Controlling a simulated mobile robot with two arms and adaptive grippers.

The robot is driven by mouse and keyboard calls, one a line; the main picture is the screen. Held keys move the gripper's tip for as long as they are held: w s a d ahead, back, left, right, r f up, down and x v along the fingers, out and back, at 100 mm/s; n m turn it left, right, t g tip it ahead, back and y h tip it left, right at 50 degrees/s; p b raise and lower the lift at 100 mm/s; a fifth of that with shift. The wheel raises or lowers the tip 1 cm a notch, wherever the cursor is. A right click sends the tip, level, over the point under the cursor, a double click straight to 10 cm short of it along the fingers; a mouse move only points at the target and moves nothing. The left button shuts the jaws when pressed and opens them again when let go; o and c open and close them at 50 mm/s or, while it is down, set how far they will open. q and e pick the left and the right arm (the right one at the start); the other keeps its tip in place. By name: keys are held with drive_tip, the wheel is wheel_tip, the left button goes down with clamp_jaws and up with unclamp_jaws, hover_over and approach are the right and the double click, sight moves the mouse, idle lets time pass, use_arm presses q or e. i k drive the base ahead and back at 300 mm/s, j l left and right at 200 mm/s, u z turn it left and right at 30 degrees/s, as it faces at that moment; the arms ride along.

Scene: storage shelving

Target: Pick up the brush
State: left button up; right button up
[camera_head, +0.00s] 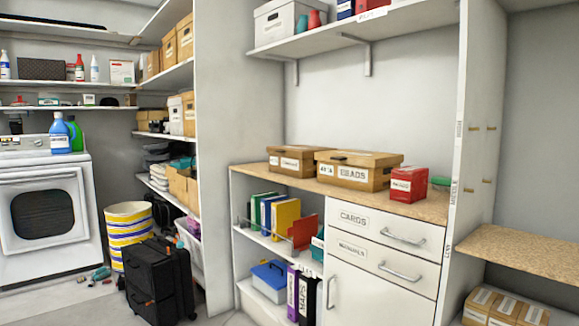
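I cannot make out a brush for certain. A small teal item (101,273) lies on the floor in front of the white washer or dryer, with a few tiny pink and dark bits beside it. It is too small to tell whether it is a brush. A small dark item (130,100) sits on the back shelf and is also unclear. Neither my left nor my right gripper is in view.
A black suitcase (158,285) and a striped bin (128,230) stand near the white appliance (45,215). A cabinet (375,260) with drawers carries cardboard boxes (357,172) and a red box (408,184). Some floor shows between the suitcase and cabinet.

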sight(440, 183)
drive_tip(key=i, duration=1.2)
drive_tip(key=l, duration=0.05)
